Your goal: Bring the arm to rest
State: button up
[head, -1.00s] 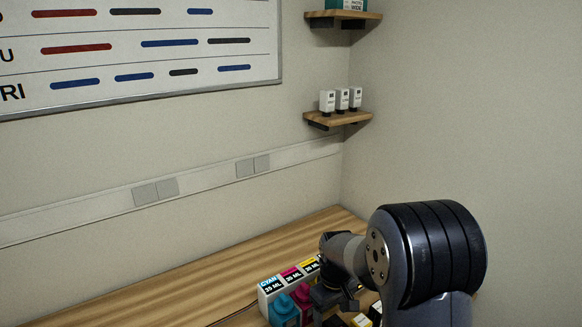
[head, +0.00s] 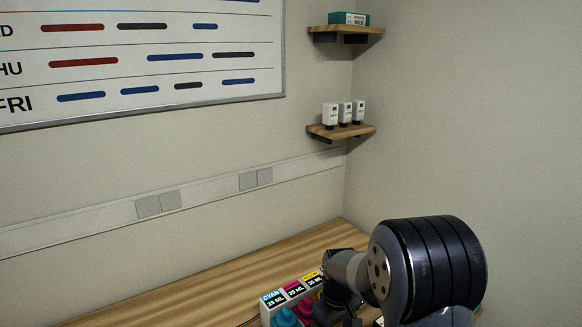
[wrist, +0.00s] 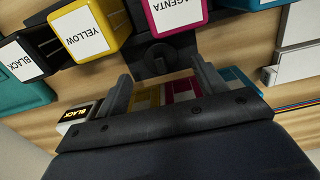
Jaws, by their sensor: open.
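My gripper (wrist: 159,70) is open in the wrist view, its two dark fingers apart with nothing held between them. Beyond the fingers, yellow, magenta and white pieces show, partly hidden by the gripper body. In the head view my arm reaches over the desk (head: 220,270) at the lower right, and the gripper's fingers cannot be made out there.
In the wrist view a yellow-labelled block (wrist: 88,32), a magenta-labelled block (wrist: 178,14) and a black-labelled block (wrist: 20,62) sit close by. In the head view a row of ink boxes (head: 295,290) stands beside my arm. Wall shelves (head: 342,132) are farther back.

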notch_tip(320, 180, down, 3)
jog(key=shift+r, duration=0.2)
notch_tip(320, 180, up, 10)
notch_tip(320, 180, down, 12)
jog(key=shift+r, duration=0.2)
notch_tip(320, 180, up, 11)
jog(key=w+d+r+p, duration=0.4)
jog(key=w+r+p, duration=0.4)
jog(key=w, duration=0.4)
jog(key=f, duration=0.3)
jog(key=f+p, duration=0.1)
jog(key=f, duration=0.3)
jog(key=f+p, duration=0.1)
jog(key=f, duration=0.2)
jog(key=shift+w+d+f, duration=0.2)
jog(key=shift+w+d, duration=0.15)
notch_tip(320, 180, up, 2)
jog(key=shift+r+b, duration=0.1)
jog(key=shift+b, duration=0.35)
jog(key=shift+r, duration=0.65)
